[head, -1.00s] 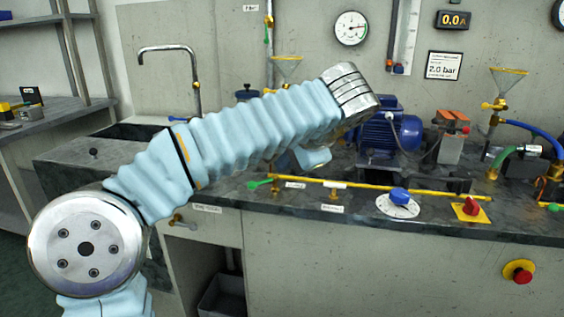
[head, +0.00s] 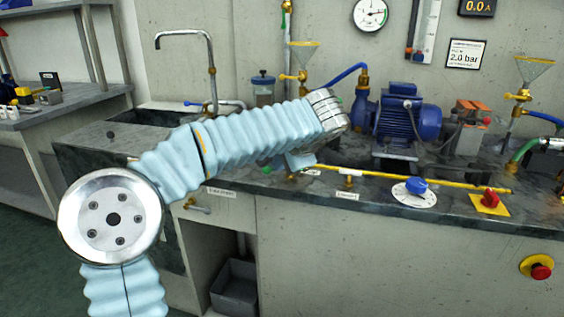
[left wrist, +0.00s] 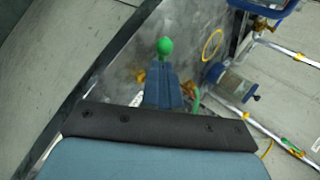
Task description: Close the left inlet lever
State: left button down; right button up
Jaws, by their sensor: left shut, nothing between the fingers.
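A green lever end (head: 267,170) shows in the head view, at the left end of the yellow pipe (head: 385,180); my left arm hides most of that area. My left gripper (head: 300,160) is low over the bench there, partly hidden by my own wrist. In the left wrist view its shut blue fingers (left wrist: 163,72) hold nothing. A round green knob (left wrist: 165,47) shows just beyond the fingertips; I cannot tell whether they touch. Another green piece (left wrist: 194,98) lies right of the fingers. I cannot tell which green part is the left inlet lever. My right gripper is not in view.
A blue pump motor (head: 408,122) stands on the bench behind the pipe. A blue knob on a white dial (head: 413,196) and a red knob on a yellow plate (head: 490,202) sit to the right.

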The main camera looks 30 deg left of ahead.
pick_arm(q)
jog(key=shift+a+m+t+h, duration=0.3)
jog(key=shift+a+m+t, duration=0.15)
jog(key=shift+m, duration=0.35)
jog(key=shift+a+m+t+h+b, duration=0.3)
jog(key=shift+m+t+h, duration=0.15)
jog(key=shift+m, duration=0.25)
jog(key=m+h, duration=0.1)
jog(key=a+m+t+h, duration=0.1)
jog(key=m, duration=0.1)
jog(key=shift+w+a+r+p, duration=0.15)
jog(key=shift+w+p, duration=0.1)
jog(key=shift+p, duration=0.15)
jog(key=shift+w+a, duration=0.3)
jog(key=shift+a, duration=0.1)
jog(key=shift+w+a, duration=0.1)
